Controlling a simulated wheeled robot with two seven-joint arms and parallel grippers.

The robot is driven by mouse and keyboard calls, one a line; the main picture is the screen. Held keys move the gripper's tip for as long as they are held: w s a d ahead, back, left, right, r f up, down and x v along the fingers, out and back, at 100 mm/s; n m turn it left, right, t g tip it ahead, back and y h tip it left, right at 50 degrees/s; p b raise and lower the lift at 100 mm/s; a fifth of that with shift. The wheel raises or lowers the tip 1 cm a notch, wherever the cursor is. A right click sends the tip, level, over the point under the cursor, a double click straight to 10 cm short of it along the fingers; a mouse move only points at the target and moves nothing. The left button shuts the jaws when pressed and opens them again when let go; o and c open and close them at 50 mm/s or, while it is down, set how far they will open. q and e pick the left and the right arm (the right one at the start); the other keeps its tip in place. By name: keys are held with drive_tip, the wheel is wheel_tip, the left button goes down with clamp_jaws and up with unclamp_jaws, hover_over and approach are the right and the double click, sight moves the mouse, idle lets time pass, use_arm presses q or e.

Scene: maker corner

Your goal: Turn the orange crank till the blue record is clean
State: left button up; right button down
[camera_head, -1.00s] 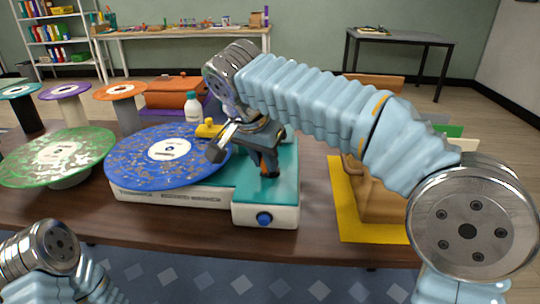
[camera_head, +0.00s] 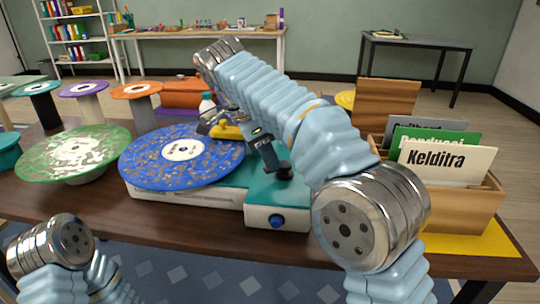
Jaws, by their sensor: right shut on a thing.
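The blue record (camera_head: 150,174) lies flat on the left side of the white and teal machine (camera_head: 228,194), around a white centre label. Grey-brown flecks are spread over its blue surface. A yellow part (camera_head: 228,131) sits over the record's right edge. My right gripper (camera_head: 270,152) is over the machine's teal top, pointing down, and is shut on the orange crank. The crank itself is hidden behind the gripper and arm. My left forearm shows at the bottom left; its gripper is out of view.
A green speckled record (camera_head: 45,155) stands left of the blue one. A wooden crate (camera_head: 458,200) with record sleeves is at the right on a yellow mat (camera_head: 465,244). A blue knob (camera_head: 277,221) is on the machine's front.

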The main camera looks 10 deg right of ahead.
drive_tip(key=shift+w, duration=0.1)
idle(0.5)
drive_tip(key=c, duration=1)
unclamp_jaws()
drive_tip(key=shift+c, duration=0.2)
drive_tip(key=shift+r, duration=0.1)
